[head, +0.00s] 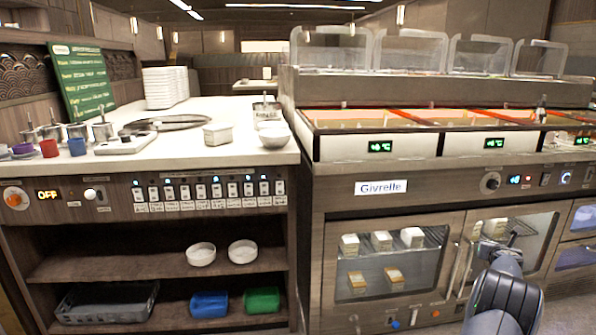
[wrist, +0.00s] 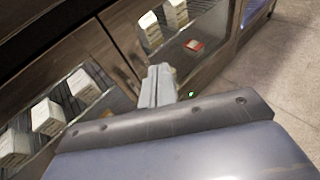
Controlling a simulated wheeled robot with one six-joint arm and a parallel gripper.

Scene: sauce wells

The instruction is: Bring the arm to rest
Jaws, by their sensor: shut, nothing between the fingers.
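My gripper (head: 513,238) is at the lower right of the head view, in front of the glass-doored cabinet (head: 450,232). In the wrist view its fingers (wrist: 158,85) are together, with nothing between them. They point toward the cabinet doors and look apart from them. My arm comes up from the bottom right of the head view.
A white counter (head: 220,140) at left holds a stack of plates (head: 165,88), bowls, cups and a green menu board (head: 82,80). Open shelves below hold bowls and bins. Sauce wells (head: 400,120) top the right counter. Floor shows at right in the wrist view (wrist: 275,75).

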